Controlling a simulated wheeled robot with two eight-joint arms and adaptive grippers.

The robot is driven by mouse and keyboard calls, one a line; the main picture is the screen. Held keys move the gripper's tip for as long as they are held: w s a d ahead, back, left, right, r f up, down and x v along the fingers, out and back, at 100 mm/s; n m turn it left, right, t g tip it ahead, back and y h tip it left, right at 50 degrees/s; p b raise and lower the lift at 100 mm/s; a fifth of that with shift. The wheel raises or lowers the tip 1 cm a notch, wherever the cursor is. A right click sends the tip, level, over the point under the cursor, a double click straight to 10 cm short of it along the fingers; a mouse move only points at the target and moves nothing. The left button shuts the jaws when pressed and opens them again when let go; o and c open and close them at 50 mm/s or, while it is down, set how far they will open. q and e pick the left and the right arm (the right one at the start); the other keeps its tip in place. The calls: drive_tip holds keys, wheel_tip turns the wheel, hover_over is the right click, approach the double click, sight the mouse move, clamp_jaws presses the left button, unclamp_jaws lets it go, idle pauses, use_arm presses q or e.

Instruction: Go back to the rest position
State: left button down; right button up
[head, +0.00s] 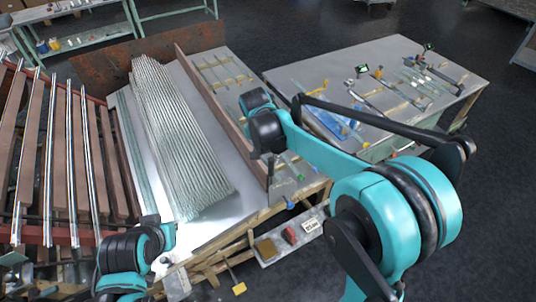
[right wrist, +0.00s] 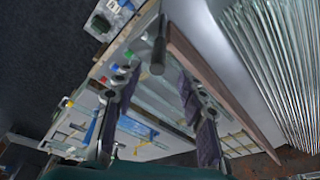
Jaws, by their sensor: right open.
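My right gripper (right wrist: 155,92) is open and empty in the right wrist view, its two dark fingers spread apart. In the head view it hangs below my teal right wrist, near the front end of the brown wooden rail, and is partly hidden. My left arm shows at the lower left of the head view. Its gripper's fingers cannot be made out there. A stack of glass tubes (head: 180,135) lies on the pale table (head: 205,90) left of the rail. The stack also shows in the right wrist view (right wrist: 275,60).
The brown rail (head: 215,105) separates the stack from a strip with wooden slats. A rack with metal bars (head: 50,150) stands at the left. A grey tool table (head: 370,60) is at the right. A low shelf (head: 290,240) with small items is in front. Dark floor is open at right.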

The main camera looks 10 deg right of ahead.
drive_tip(key=shift+s, duration=0.1)
drive_tip(key=s+d+n+t+y+b, duration=0.1)
drive_tip(key=s+d+n+t, duration=0.1)
drive_tip(key=s, duration=0.9)
drive_tip(key=s+d+n+t+b, duration=0.1)
drive_tip(key=s+d+n, duration=0.4)
drive_tip(key=s, duration=0.5)
drive_tip(key=shift+s+t+y, duration=0.4)
drive_tip(key=shift+t, duration=0.5)
